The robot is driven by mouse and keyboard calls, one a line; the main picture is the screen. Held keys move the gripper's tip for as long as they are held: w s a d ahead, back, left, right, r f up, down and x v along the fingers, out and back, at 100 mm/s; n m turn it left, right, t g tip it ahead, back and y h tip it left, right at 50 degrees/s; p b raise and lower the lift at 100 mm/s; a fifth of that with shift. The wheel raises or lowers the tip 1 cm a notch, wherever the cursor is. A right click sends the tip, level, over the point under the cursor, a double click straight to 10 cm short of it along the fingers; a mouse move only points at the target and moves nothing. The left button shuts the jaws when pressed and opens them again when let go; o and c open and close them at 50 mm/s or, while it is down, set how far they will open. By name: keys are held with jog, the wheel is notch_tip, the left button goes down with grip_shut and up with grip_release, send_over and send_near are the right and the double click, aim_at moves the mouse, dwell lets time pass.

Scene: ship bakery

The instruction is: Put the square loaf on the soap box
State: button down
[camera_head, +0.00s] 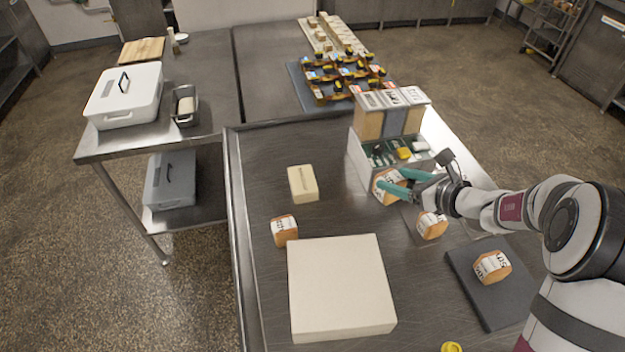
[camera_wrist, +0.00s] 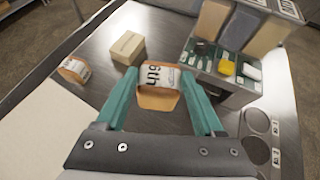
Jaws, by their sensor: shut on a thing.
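My gripper (camera_head: 398,181) has teal fingers and is shut on an orange-brown loaf (camera_head: 384,188) with a white printed paper band. In the wrist view the loaf (camera_wrist: 158,98) sits between the two fingers, its band reading "6th". It is in front of the organizer; whether it touches the table is unclear. A small cream box (camera_head: 303,185), possibly the soap box, lies on the table to the left of the gripper; it also shows in the wrist view (camera_wrist: 127,47). Other banded loaves lie at the left (camera_head: 285,232), below my gripper (camera_head: 432,226) and on a dark slab (camera_head: 492,268).
A large cream box (camera_head: 340,287) fills the front middle of the table. A grey organizer (camera_head: 362,160) with small items and tall packets stands just behind my gripper. The dark slab (camera_head: 480,300) lies at right. Bare table lies around the small cream box.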

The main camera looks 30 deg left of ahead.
jog(key=a+r+n+g, duration=0.1)
jog(key=a+r, duration=0.2)
jog(key=a, duration=0.8)
send_over(310, 191)
jog(key=shift+y, duration=0.3)
notch_tip(310, 191, down, 11)
jog(key=shift+r, duration=0.1)
grip_release()
